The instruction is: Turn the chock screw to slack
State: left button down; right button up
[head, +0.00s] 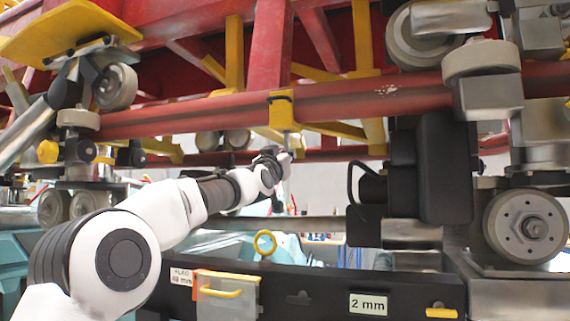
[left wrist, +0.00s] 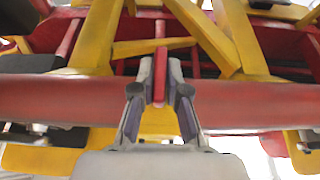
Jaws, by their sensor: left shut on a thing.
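A yellow chock (head: 281,105) sits on the long red rail (head: 390,95) in the middle of the head view, with the grey chock screw (head: 287,140) hanging below it. My left gripper (head: 283,157) is just under the chock at the screw's lower end. In the left wrist view my left gripper (left wrist: 161,72) has its two fingers close together around a narrow red bar (left wrist: 159,88), and is shut on it. The bar looks like part of the chock screw, but the fingers hide much of the join. My right gripper is not in view.
Red and yellow train framework spans above, with wheel assemblies (head: 533,226) at the right and more at the left. A black box (head: 445,168) hangs right of the gripper.

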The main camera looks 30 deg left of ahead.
pick_arm(q)
jog(key=shift+f, duration=0.1)
dwell(0.3)
jog(key=c, duration=1.5)
grip_release()
jog(key=shift+c, duration=0.2)
jog(key=o, duration=0.3)
jog(key=shift+w, duration=0.2)
jog(key=shift+o, duration=0.2)
jog(key=shift+w+a+f, duration=0.15)
jog(key=shift+w+f, duration=0.1)
jog(key=shift+w, duration=0.15)
jog(key=shift+s+r, duration=0.1)
jog(key=shift+s, duration=0.2)
jog(key=v, duration=0.7)
jog(key=shift+w+f, duration=0.2)
jog(key=shift+f, duration=0.05)
jog(key=shift+s, duration=0.1)
